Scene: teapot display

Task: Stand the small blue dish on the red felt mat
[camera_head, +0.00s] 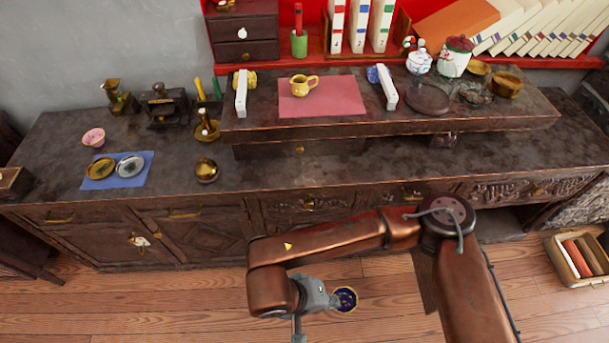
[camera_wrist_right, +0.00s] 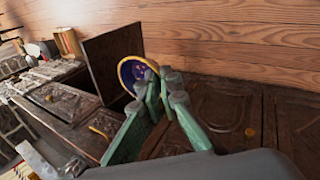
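The small blue dish (camera_head: 345,299), dark blue with a gold rim, is in front of the cabinet, above the floor in the picture. My right gripper (camera_head: 333,301) is shut on it. In the right wrist view, the dish (camera_wrist_right: 128,76) shows tilted, its edge between the fingertips (camera_wrist_right: 163,82). The red felt mat (camera_head: 340,106) lies flat on the raised shelf of the cabinet. A small yellow pitcher (camera_head: 299,86) stands on its left part; its right part is bare. My left gripper is not in view.
White upright blocks stand left (camera_head: 241,94) and right (camera_head: 387,88) of the mat. A blue mat (camera_head: 142,179) with two small round dishes and a pink bowl (camera_head: 94,137) are on the lower top. Jars and bowls crowd the shelf's right end.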

